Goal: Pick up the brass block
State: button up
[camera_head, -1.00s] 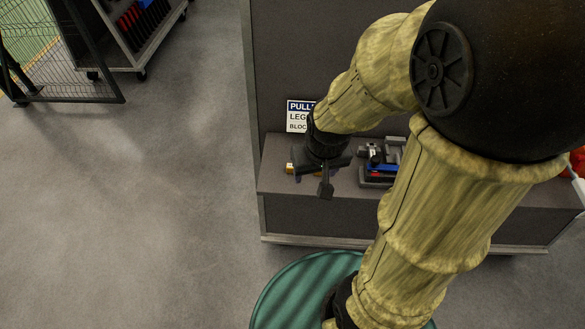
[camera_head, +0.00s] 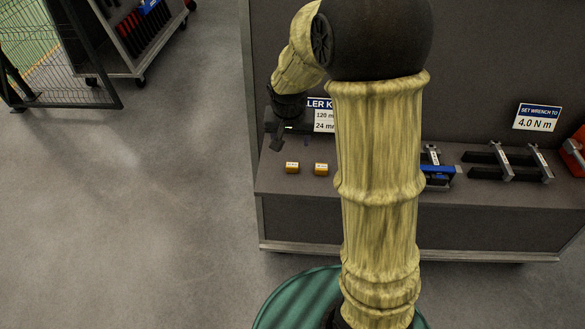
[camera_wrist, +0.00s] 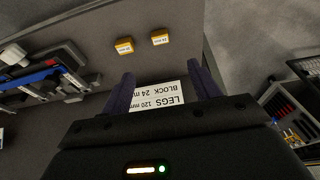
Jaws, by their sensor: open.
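Two small brass-coloured blocks sit side by side on the bench ledge in the head view, a left block (camera_head: 291,168) and a right block (camera_head: 321,169). In the wrist view the two blocks (camera_wrist: 124,46) (camera_wrist: 160,38) lie beyond my fingertips, each with a small white label too small to read surely. My gripper (camera_head: 277,142) is above and slightly left of the blocks, near the back panel. Its two fingers (camera_wrist: 162,88) are spread apart with nothing between them; they touch neither block.
A white sign (camera_wrist: 158,97) reading "LEGS 120 mm, BLOCK 24 mm" is on the back panel. A blue-and-black tool (camera_head: 438,172) and black-and-grey fixtures (camera_head: 507,163) stand on the ledge to the right. My arm hides part of the ledge. A tool cart (camera_head: 135,35) is at back left.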

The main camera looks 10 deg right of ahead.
jog(key=p, duration=0.1)
send_over(292, 165)
jog(key=s, duration=0.2)
notch_tip(292, 165, down, 10)
jog(key=shift+a+f, duration=0.45)
jog(key=shift+d, duration=0.1)
jog(key=shift+f, duration=0.1)
jog(key=shift+w+d+f+p, duration=0.1)
jog(key=shift+d+f+p, duration=0.05)
jog(key=shift+f+p, duration=0.15)
jog(key=shift+w+p+x, duration=0.15)
jog(key=shift+p+x, duration=0.15)
jog(key=shift+x, duration=0.85)
jog(key=shift+w+p+x, duration=0.1)
jog(key=shift+p+x, duration=0.15)
jog(key=shift+x, duration=0.85)
jog(key=shift+s, duration=0.1)
